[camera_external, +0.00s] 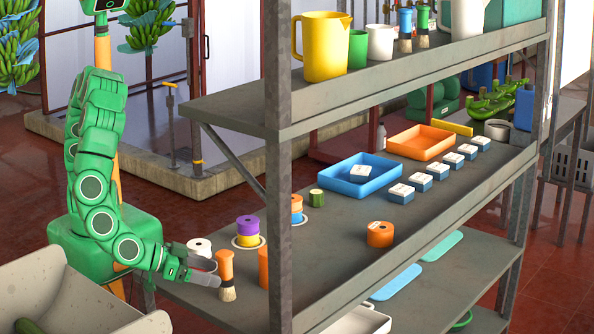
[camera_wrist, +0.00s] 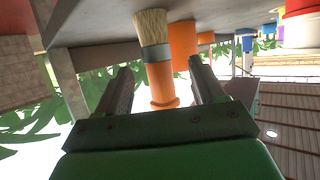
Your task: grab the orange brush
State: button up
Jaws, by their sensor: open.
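The orange brush (camera_external: 226,266) stands upright on the shelf near its left end, bristles down and orange handle up. My gripper (camera_external: 213,274) is open, low over the shelf at the brush's left. In the wrist view, the picture is turned over: the pale bristles and grey band of the brush (camera_wrist: 160,72) are at the top and the handle points down. The brush lies between the two open fingers (camera_wrist: 160,68) in that view, with gaps on both sides. I cannot tell whether the fingertips have fully passed the handle.
A plain orange cylinder (camera_external: 263,267) stands close behind the brush, partly hidden by the shelf post (camera_external: 278,200). A white roll (camera_external: 199,247) and a purple-yellow stack (camera_external: 248,230) stand nearby. An orange roll (camera_external: 380,234) and blue tray (camera_external: 345,186) sit beyond the post.

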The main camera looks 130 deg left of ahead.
aim_at(226, 277)
jog(key=shift+x, duration=2.45)
jog(key=shift+w+d, duration=0.1)
jog(key=shift+w, duration=0.05)
jog(key=c, duration=1.1)
